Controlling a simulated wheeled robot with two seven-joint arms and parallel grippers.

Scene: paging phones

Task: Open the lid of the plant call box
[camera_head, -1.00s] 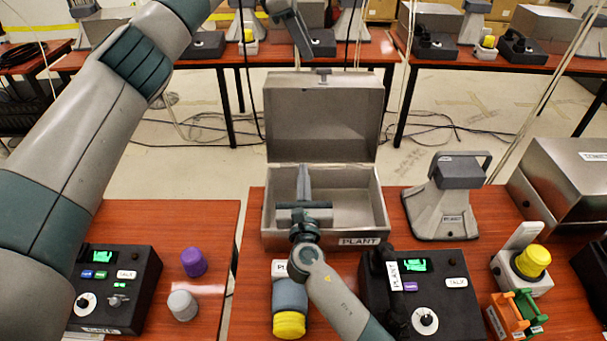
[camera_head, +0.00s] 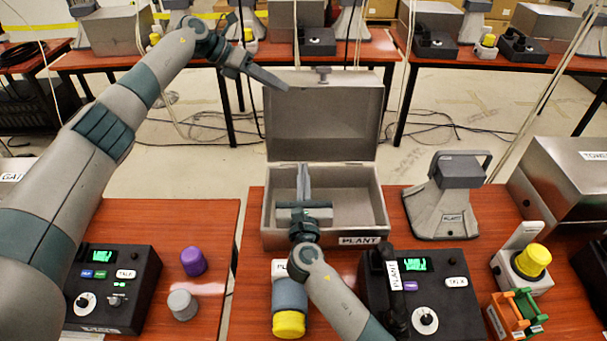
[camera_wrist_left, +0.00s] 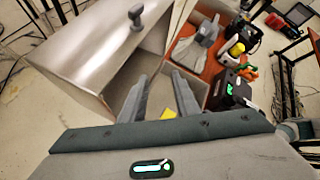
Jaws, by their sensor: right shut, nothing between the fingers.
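The plant call box (camera_head: 278,238) is a grey metal case with a PLANT label, on the red-brown table. Its lid (camera_head: 325,120) stands raised and upright at the back, and the inside shows empty apart from my gripper in front of it. The lid's outer face and knob show in the left wrist view (camera_wrist_left: 100,50). My left gripper (camera_head: 284,84) is open near the lid's top left edge; contact is unclear. Its parted fingers also show in the left wrist view (camera_wrist_left: 160,76). My right gripper (camera_head: 304,172) is shut and empty, over the box's front left part.
A grey PLANT stand (camera_head: 445,205) is right of the box. A black phone unit (camera_head: 450,300) and a yellow-capped grey cylinder (camera_head: 289,300) are in front. Another metal box (camera_head: 560,180) stands at far right. A gap separates the left table.

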